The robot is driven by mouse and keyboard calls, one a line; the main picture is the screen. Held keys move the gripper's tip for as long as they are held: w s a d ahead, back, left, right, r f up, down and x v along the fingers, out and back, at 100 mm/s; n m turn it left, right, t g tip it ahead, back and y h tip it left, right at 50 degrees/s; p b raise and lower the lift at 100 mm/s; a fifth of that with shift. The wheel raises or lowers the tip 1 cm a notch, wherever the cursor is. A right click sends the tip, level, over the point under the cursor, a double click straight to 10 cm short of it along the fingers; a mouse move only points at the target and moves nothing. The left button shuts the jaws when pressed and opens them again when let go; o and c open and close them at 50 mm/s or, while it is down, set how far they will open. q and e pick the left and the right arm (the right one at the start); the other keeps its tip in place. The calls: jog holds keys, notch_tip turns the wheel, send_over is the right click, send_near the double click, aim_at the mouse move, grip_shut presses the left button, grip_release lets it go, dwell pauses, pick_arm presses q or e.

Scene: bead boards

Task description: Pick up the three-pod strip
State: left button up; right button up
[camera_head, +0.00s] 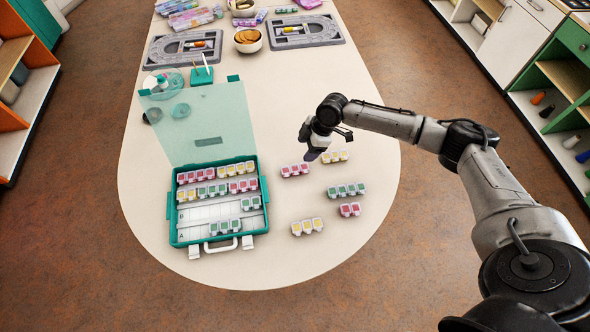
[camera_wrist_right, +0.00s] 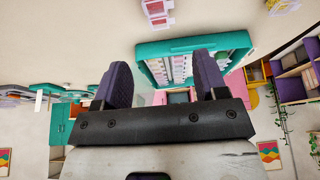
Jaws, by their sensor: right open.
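Several pod strips lie loose on the table right of the case. A pink strip (camera_head: 295,170) and a front yellow strip (camera_head: 307,226) each seem to have three pods. Another yellow strip (camera_head: 335,157) lies close to my right gripper, partly hidden by it perhaps, so its pod count is unclear. My right gripper (camera_head: 312,153) is above the table, just behind the pink strip. In the right wrist view its two dark fingers (camera_wrist_right: 164,82) are apart with nothing held. A pink strip (camera_wrist_right: 157,12) shows at that view's top edge. My left gripper is out of view.
A teal case (camera_head: 174,215) with its lid (camera_head: 205,115) open holds pod strips in rows. A green strip (camera_head: 346,190) and a short pink strip (camera_head: 350,209) lie at the right. Grey trays (camera_head: 307,32) and a bowl (camera_head: 248,47) stand farther back. The table's front is clear.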

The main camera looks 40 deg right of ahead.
jog(key=b, duration=0.1)
send_over(293, 168)
jog(key=s+d, duration=0.2)
jog(key=f, duration=0.6)
jog(key=shift+w+a+f, duration=0.1)
jog(key=shift+w, duration=0.1)
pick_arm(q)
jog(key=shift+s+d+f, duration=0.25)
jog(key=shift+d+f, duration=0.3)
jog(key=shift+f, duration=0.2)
pick_arm(e)
jog(key=shift+w+a+f, duration=0.1)
jog(key=shift+f, duration=0.45)
jog(key=b+x, duration=0.1)
jog(key=x, duration=0.3)
jog(key=shift+w, duration=0.2)
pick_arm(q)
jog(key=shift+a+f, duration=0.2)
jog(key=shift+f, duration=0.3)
pick_arm(e)
jog(key=shift+w+a+f, duration=0.1)
jog(key=shift+f, duration=0.4)
jog(key=c, duration=0.7)
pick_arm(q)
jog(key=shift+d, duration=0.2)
pick_arm(e)
jog(key=shift+c, duration=0.6)
jog(key=shift+r, duration=0.15)
